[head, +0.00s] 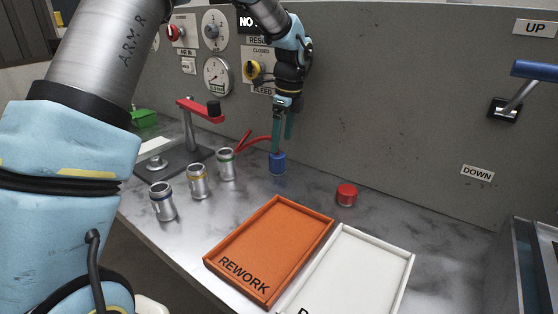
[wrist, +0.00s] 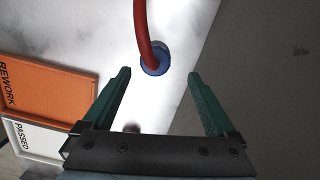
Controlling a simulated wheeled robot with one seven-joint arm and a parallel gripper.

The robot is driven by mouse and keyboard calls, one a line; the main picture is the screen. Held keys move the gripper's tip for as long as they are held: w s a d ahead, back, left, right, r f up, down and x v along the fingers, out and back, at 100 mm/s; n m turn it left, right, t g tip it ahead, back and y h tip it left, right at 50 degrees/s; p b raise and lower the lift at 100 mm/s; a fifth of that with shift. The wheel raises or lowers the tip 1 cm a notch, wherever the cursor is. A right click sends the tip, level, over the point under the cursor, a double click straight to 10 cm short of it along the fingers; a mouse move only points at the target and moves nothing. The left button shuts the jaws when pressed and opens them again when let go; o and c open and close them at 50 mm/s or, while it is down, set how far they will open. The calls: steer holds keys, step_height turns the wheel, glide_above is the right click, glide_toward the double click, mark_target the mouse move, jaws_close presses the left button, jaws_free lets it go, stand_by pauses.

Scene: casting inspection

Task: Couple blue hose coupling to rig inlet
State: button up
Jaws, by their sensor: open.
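The blue hose coupling (head: 277,165) stands on the bench near the back panel, with a red hose (head: 252,141) attached. In the wrist view the blue coupling (wrist: 157,69) lies just beyond the fingertips, between their lines, with the red hose (wrist: 143,28) running up from it. My gripper (head: 281,146) points down above the coupling, open and empty; its green fingers (wrist: 158,76) are spread apart in the wrist view. The rig (head: 180,158), with a red clamp handle, stands at the left of the bench. I cannot make out its inlet.
Several metal castings (head: 197,181) stand in a row left of the orange REWORK tray (head: 230,233). A white tray (head: 378,240) lies beside it. A red round piece (head: 346,195) sits behind the trays. The grey panel (head: 400,110) rises close behind the gripper.

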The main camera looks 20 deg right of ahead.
mark_target(277, 154)
steer(key=shift+w+a+f+p, duration=0.1)
steer(key=shift+a+f+p, duration=0.15)
steer(key=shift+f, duration=0.7)
steer(key=shift+a+f+p, duration=0.15)
steer(key=shift+f+p, duration=0.1)
steer(key=shift+f, duration=0.7)
steer(key=shift+w+a+f+p, duration=0.1)
steer(key=shift+a+f+p, duration=0.15)
steer(key=shift+f, duration=0.7)
jaws_close()
